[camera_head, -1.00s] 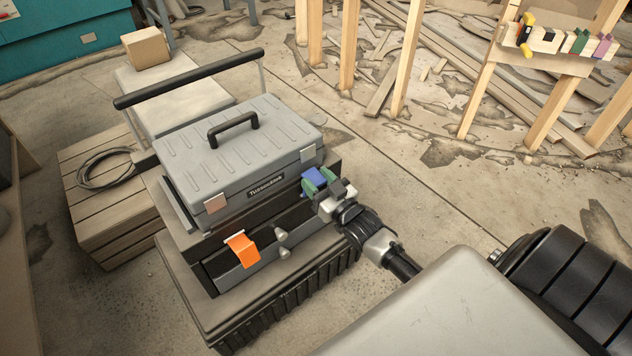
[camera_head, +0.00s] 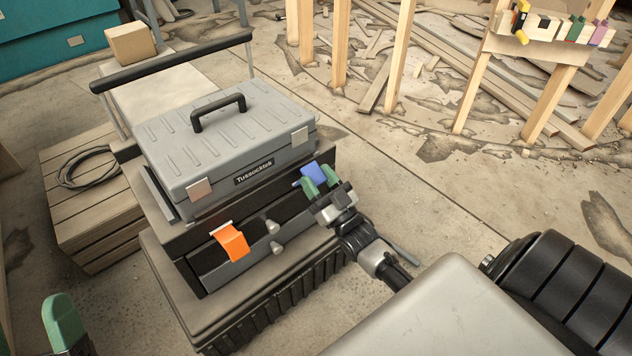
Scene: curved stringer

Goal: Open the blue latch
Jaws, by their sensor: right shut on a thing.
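The blue latch (camera_head: 313,173) is at the right end of the dark drawer unit's front, under the grey toolbox. It sticks outward and looks tilted. My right gripper (camera_head: 320,186) has green fingertips at the latch's lower part and is shut on it. The fingers hide part of the latch and its mount. An orange latch (camera_head: 231,242) hangs at the left end of the same front. My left gripper (camera_head: 64,322) shows only as a green fingertip in the bottom left corner, empty-looking and far from the latches. Its opening is out of frame.
A wooden crate (camera_head: 85,195) with coiled cable stands at the left. Wooden posts (camera_head: 398,55) rise behind.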

